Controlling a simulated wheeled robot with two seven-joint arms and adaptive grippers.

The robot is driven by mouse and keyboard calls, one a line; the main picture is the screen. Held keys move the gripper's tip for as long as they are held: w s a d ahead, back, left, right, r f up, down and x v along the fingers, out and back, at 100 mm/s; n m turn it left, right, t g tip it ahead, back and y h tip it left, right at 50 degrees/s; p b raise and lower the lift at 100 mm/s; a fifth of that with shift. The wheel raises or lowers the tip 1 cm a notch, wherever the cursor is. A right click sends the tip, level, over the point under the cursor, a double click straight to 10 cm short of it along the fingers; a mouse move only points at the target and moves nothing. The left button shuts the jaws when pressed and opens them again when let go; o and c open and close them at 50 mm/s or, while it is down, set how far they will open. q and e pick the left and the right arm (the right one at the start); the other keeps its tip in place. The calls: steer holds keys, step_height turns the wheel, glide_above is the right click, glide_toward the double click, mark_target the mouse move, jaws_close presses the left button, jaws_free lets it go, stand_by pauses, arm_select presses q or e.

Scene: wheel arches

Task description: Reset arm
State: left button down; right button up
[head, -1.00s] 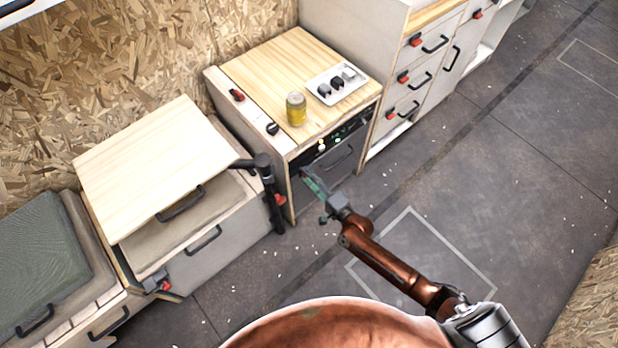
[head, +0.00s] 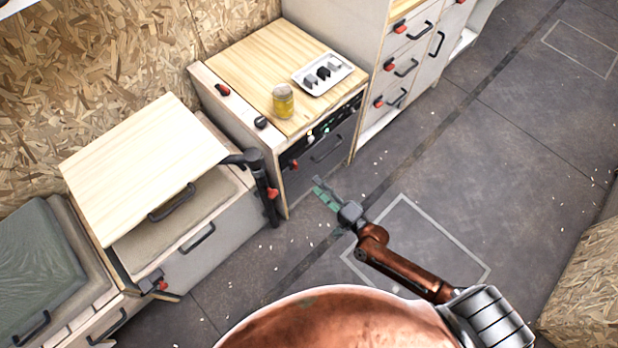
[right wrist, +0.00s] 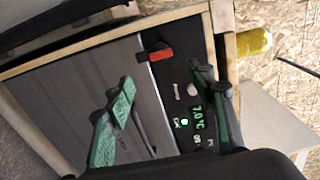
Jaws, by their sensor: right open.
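My right gripper (head: 326,193) is open and empty in the head view, in front of the cabinet with the dark appliance front (head: 318,150). Its copper-coloured arm comes in from the lower right. In the right wrist view the green fingers (right wrist: 160,115) are spread apart in front of the appliance's grey door (right wrist: 85,95) and control panel, with nothing between them. The panel carries a lit green display (right wrist: 197,115) and a red-and-black latch (right wrist: 161,54). My left gripper is not in view.
A yellow can (head: 283,101) and a white tray (head: 323,74) with dark pieces stand on the cabinet's wooden top (head: 245,75). To the left is a box with a raised wooden lid (head: 140,165). Drawers (head: 405,65) stand at the right.

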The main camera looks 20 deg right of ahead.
steer(key=shift+v, duration=1.1)
steer(key=s+f+n+g+h, duration=0.2)
steer(key=s+f+n+g, duration=0.7)
steer(key=s+f, duration=1.05)
arm_select(q)
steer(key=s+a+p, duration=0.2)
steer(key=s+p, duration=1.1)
steer(key=p, duration=0.5)
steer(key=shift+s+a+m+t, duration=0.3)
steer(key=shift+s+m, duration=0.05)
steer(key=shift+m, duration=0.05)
arm_select(e)
steer(key=s+d+f+n+g+h, duration=0.1)
steer(key=s+d+f+n+g, duration=0.1)
steer(key=s, duration=1)
steer(key=s+d+f+n+g+h, duration=0.2)
steer(key=s+d+f+g, duration=0.1)
steer(key=s, duration=1)
steer(key=s+d+f+n+g+h, duration=0.1)
steer(key=s+d+f, duration=0.3)
steer(key=s, duration=0.8)
steer(key=shift+s+d+f+n+g, duration=0.25)
steer(key=shift+s+f+n+g, duration=0.2)
steer(key=shift+n+g, duration=0.35)
